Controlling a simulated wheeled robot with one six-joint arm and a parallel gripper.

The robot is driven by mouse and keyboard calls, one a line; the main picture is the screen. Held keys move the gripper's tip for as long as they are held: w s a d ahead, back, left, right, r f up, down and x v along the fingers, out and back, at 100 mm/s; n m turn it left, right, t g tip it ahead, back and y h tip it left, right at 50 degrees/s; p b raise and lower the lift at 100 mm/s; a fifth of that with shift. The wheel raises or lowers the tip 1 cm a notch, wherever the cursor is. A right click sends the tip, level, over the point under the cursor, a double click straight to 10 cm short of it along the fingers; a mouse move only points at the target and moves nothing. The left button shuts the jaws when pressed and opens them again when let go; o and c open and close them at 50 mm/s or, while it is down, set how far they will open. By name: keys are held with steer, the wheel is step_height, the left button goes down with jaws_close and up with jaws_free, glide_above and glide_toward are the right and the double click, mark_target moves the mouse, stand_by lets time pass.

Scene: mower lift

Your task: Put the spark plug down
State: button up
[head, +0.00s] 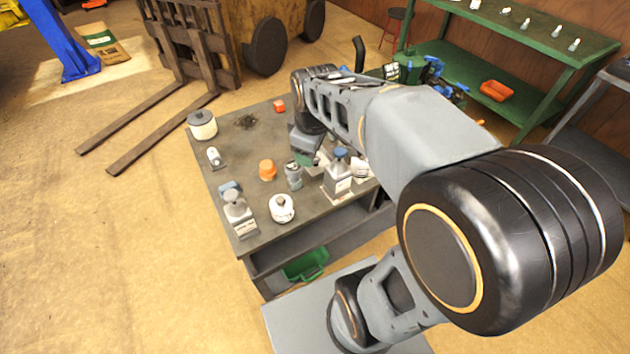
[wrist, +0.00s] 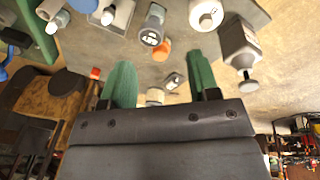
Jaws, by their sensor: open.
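My gripper (head: 305,158) is above the grey-topped workbench (head: 228,178), partly hidden behind my arm in the head view. In the wrist view its two green fingertips (wrist: 163,75) stand wide apart, with nothing held between them. Several small upright pale pieces that look like spark plugs (head: 549,30) stand in a row on the green bench (head: 497,25) at the back right, apart from my gripper. A small white-and-dark piece (head: 214,157) lies on the workbench's left side; I cannot tell what it is. It also shows in the wrist view (wrist: 173,80), beyond the fingertips.
The workbench holds a white jar (head: 202,127), an orange cap-like piece (head: 267,170), a grey can (head: 293,177), a white container (head: 281,209), knobbed bottles (head: 237,215) and a red block (head: 279,106). Forklift tines (head: 160,135) lie left. The bench's left middle has bare room.

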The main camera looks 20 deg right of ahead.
steer(key=s+a+f+m+t, duration=0.1)
steer(key=s+a+m, duration=0.1)
steer(key=s+m, duration=0.6)
steer(key=shift+s+a+f+m, duration=0.3)
steer(key=shift+f+m, duration=0.05)
steer(key=shift+m, duration=0.05)
steer(key=shift+d, duration=0.1)
